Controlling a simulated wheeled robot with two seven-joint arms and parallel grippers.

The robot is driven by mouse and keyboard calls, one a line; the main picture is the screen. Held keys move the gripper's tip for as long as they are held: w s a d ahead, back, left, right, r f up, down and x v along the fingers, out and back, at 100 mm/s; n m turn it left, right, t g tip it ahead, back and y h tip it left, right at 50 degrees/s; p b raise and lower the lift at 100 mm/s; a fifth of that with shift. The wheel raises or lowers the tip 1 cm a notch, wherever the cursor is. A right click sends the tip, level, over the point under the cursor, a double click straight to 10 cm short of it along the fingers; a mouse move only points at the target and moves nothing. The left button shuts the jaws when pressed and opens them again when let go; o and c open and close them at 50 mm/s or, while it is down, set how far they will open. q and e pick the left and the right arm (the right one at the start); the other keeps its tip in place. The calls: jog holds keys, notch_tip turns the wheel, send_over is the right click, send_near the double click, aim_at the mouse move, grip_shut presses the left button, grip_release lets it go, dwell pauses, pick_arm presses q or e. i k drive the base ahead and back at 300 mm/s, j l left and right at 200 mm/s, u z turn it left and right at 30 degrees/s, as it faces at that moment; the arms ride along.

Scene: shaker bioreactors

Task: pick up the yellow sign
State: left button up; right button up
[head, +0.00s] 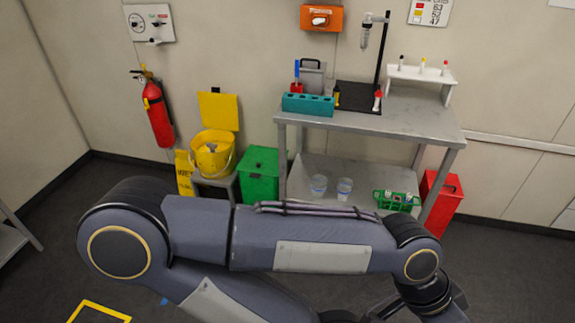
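The yellow sign (184,174) stands on the floor against the back wall, left of the yellow bucket. Dark lettering shows on it, and its right part is partly covered by the small stand under the bucket. Its lower end is close to my arm in the picture. One of my arms lies across the lower middle of the view, bent, with its dark wrist end at the lower right. I see no fingertips of either gripper, and nothing is seen held.
The yellow bucket (212,152) with raised lid sits on a low grey stand. A green bin (259,174), a grey two-level table (420,115) and a red bin (443,192) stand to the right. A fire extinguisher (158,113) hangs on the wall.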

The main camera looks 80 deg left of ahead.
aim_at(184, 168)
jog(key=u, duration=3.65)
jog(key=i+u, duration=0.3)
jog(key=i, duration=0.8)
jog(key=i+j+u, duration=0.2)
jog(key=i, duration=0.4)
jog(key=i+u, duration=0.2)
jog(key=i, duration=0.35)
jog(key=i+l+u, duration=0.25)
jog(key=i, duration=0.35)
jog(key=i+l+u, duration=0.2)
jog(key=i, duration=0.4)
jog(key=i+j+z, duration=0.2)
jog(key=i, duration=0.3)
jog(key=i+z, duration=0.2)
jog(key=i, duration=0.35)
jog(key=i+z, duration=0.2)
jog(key=z, duration=0.25)
jog(key=i+z, duration=0.25)
jog(key=z, duration=0.25)
jog(key=i+j+z, duration=0.15)
jog(key=z, duration=0.3)
jog(key=i+z, duration=0.3)
jog(key=z, duration=0.15)
jog(key=i+j+z, duration=0.2)
jog(key=z, duration=0.25)
jog(key=i+j+z, duration=0.25)
jog(key=z, duration=0.25)
jog(key=i+j, duration=0.05)
